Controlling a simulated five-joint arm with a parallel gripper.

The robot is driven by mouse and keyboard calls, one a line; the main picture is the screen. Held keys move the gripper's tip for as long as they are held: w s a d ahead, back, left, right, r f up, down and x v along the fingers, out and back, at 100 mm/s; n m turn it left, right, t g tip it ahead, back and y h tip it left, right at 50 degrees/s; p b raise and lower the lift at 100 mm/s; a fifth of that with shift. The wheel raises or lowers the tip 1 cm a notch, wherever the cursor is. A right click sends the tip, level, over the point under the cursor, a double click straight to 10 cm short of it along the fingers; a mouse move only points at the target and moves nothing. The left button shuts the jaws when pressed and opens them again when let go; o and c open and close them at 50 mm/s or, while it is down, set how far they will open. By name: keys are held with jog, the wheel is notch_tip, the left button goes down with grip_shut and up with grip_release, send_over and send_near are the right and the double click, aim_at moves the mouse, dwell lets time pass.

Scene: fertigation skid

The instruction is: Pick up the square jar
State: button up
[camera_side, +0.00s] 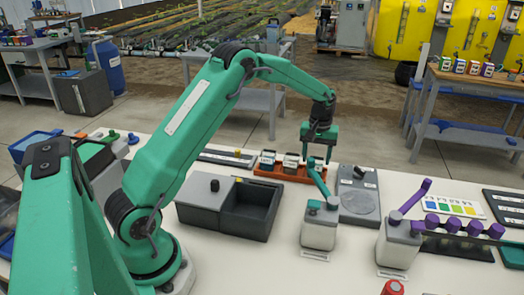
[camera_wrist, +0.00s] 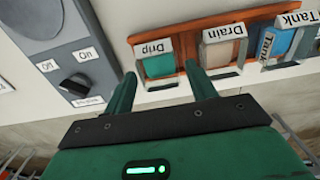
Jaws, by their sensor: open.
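Several square clear jars with white name labels stand in a row in an orange rack (camera_wrist: 190,80). In the wrist view the Drip jar (camera_wrist: 160,66) holds green contents, the Drain jar (camera_wrist: 220,52) pinkish contents, and a Tank jar (camera_wrist: 273,46) blue contents.
A grey device with a round plate and knob (camera_side: 358,203) stands right of the rack. A dark open box (camera_side: 250,212) is in front-left. A teal-levered dispenser (camera_side: 319,230) stands in front, a purple-levered one (camera_side: 397,246) to the right. Clear white table lies between.

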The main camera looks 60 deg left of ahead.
jog(key=shift+f, duration=0.15)
jog(key=shift+f, duration=2.45)
jog(key=shift+w, duration=0.1)
jog(key=c, duration=0.8)
